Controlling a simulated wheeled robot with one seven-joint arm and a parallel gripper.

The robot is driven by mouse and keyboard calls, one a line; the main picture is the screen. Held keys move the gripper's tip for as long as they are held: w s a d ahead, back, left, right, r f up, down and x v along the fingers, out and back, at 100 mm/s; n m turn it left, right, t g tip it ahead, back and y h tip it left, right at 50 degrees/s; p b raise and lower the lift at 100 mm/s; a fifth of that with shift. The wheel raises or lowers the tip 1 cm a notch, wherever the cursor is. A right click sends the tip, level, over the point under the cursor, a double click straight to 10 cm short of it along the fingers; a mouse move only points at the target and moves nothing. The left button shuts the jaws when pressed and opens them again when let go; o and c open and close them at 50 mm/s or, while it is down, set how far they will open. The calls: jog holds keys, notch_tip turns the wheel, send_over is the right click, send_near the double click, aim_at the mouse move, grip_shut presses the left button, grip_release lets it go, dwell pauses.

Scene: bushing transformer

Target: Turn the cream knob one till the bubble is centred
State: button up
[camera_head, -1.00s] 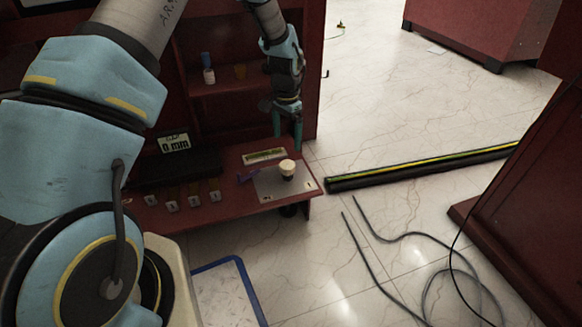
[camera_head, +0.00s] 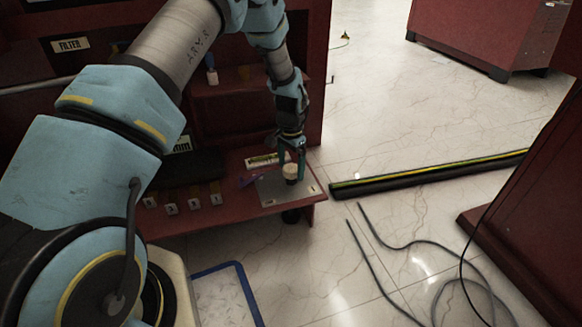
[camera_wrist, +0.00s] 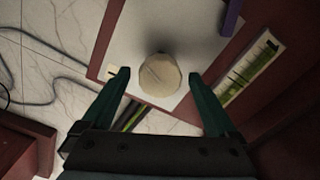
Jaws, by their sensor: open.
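The cream knob (camera_head: 291,170) stands on a pale plate (camera_head: 270,190) at the right end of the red shelf. In the wrist view the knob (camera_wrist: 160,73) sits ahead of and between my fingers. My gripper (camera_head: 291,160) is just above and around the knob's far side, with its green fingers apart; in the wrist view my gripper (camera_wrist: 162,80) is open and empty. The bubble level (camera_head: 262,161) lies behind the plate; it also shows in the wrist view (camera_wrist: 250,72), with a yellow-green strip. The bubble's position is too small to tell.
A purple item (camera_head: 249,180) lies left of the plate. Several small white-tagged parts (camera_head: 195,201) line the shelf front. A black cable cover (camera_head: 430,174) and loose grey cables (camera_head: 400,240) lie on the floor to the right.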

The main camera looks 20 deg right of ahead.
jog(key=c, duration=1.4)
jog(key=shift+r+p, duration=0.1)
jog(key=shift+p, duration=0.25)
jog(key=n+p, duration=0.2)
jog(key=n, duration=0.1)
jog(key=shift+r+p, duration=0.15)
jog(key=shift+p, duration=0.25)
jog(key=n+p, duration=0.2)
jog(key=n, duration=0.1)
jog(key=shift+n+p, duration=0.35)
jog(key=shift+n, duration=0.05)
jog(key=n+p, duration=0.2)
jog(key=n, duration=0.2)
jog(key=shift+n+p, duration=0.7)
jog(key=shift+n, duration=0.6)
jog(key=shift+f, duration=0.2)
